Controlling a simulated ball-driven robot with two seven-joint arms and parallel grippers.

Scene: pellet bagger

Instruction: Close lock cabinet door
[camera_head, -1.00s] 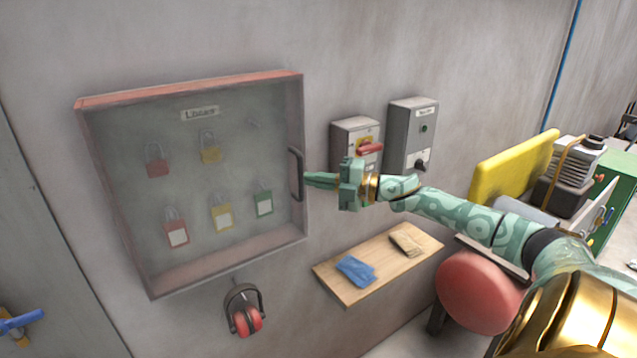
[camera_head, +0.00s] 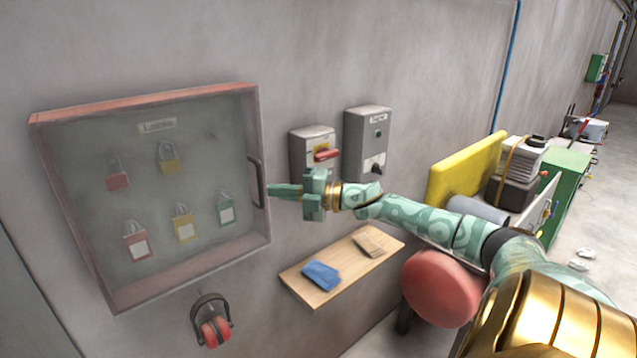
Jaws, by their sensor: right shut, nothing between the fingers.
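The lock cabinet (camera_head: 145,98) hangs on the wall at the left, with a reddish frame. Its clear door (camera_head: 80,190) lies over the front and looks closed against the frame; I cannot tell if a small gap is left. Several red, yellow and green padlocks show through it. The dark door handle (camera_head: 257,181) stands upright at the door's right edge. My right gripper (camera_head: 270,190) is shut and empty, its fingertips pointing left just beside the handle. I cannot tell whether they touch it. My left gripper is not in view.
Right of the cabinet are a grey switch box with a red handle (camera_head: 326,155) and another grey box (camera_head: 367,140). Below is a wooden shelf (camera_head: 335,275) with a blue cloth (camera_head: 320,275) and tan gloves (camera_head: 369,244). Red ear muffs (camera_head: 214,332) hang under the cabinet.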

